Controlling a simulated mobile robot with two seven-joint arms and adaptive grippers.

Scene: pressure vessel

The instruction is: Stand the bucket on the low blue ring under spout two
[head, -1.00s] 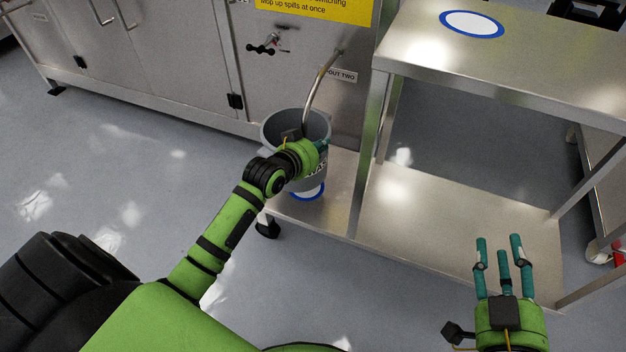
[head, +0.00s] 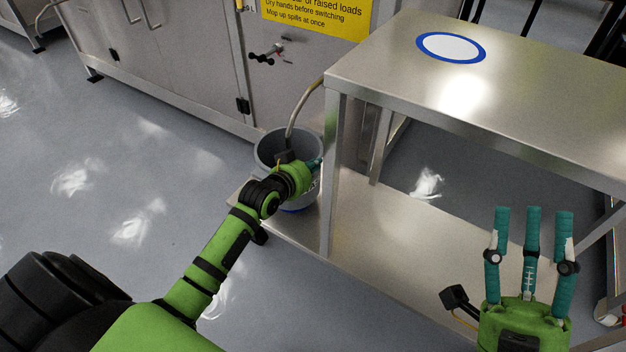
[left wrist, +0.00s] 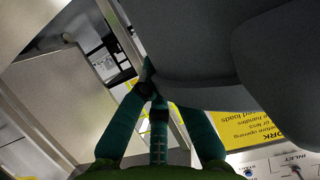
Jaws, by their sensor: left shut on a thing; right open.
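The grey bucket (head: 268,150) is upright at the left end of the low steel shelf, its open top below the curved pipe of spout two (head: 300,105). A sliver of the low blue ring (head: 293,210) shows under it; the bucket hides the rest. I cannot tell whether the bucket touches the shelf. My left gripper (head: 316,163) is shut on the bucket at its near right side. In the left wrist view the bucket (left wrist: 215,50) fills the upper right beside the teal fingers (left wrist: 150,90). My right gripper (head: 532,235) is open and empty at the lower right.
The low shelf (head: 380,235) is bare to the right. A table leg (head: 334,180) stands close right of the bucket. The upper tabletop (head: 520,80) carries another blue ring (head: 450,47). Steel cabinets (head: 180,60) with a valve (head: 266,55) stand behind. The floor at left is clear.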

